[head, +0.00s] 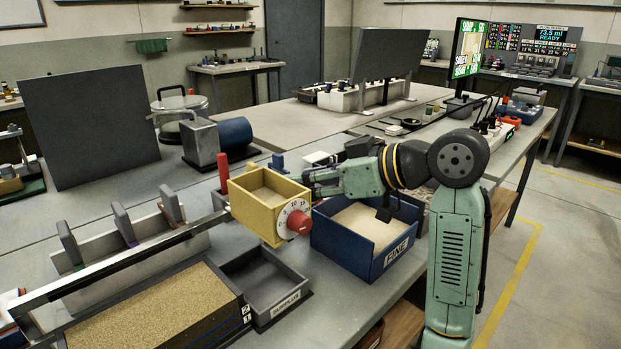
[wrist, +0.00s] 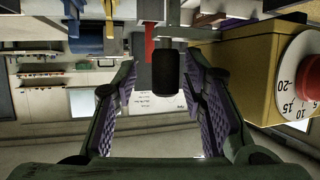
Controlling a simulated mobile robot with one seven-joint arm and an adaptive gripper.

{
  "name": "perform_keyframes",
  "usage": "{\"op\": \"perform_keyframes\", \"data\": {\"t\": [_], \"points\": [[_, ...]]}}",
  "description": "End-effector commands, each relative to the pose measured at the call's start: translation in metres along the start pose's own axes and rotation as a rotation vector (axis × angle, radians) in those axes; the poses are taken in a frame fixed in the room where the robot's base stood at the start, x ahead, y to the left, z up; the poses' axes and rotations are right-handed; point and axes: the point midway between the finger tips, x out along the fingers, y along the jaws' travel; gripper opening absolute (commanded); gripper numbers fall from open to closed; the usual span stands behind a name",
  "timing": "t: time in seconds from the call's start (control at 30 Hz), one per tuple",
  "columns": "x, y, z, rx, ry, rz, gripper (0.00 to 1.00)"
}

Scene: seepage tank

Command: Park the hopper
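The yellow hopper (head: 255,209) is a box at the right end of a metal rail (head: 120,266), above the bench. Its front carries a white dial with a red knob (head: 299,222). In the wrist view the hopper (wrist: 249,70) fills the right side, outside my fingers. My gripper (head: 309,181) is beside the hopper's right side in the head view. In the wrist view my gripper (wrist: 161,78) has its purple-padded fingers apart. A black cylindrical grip (wrist: 166,74) shows between them, with a gap on both sides.
A blue bin marked FINE (head: 379,268) with pale sand stands below my gripper. An empty tray marked SURPLUS (head: 291,311) lies left of it, beside a sand-filled tank (head: 160,313). A red post (head: 223,172) stands behind the hopper. A dark panel (head: 88,125) stands at the back left.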

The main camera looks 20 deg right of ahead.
Motion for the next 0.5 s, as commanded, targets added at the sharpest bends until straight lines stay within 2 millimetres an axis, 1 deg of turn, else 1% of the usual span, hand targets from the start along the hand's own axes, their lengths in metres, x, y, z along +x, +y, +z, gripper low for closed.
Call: {"op": "perform_keyframes", "data": {"t": [0.07, 0.17, 0.5], "points": [[-0.004, 0.0, 0.0, 0.0, 0.001, 0.001, 0.39], [-0.016, 0.001, -0.001, 0.0, 0.002, 0.003, 0.39], [-0.087, 0.001, -0.001, 0.0, 0.002, 0.004, 0.39]]}}
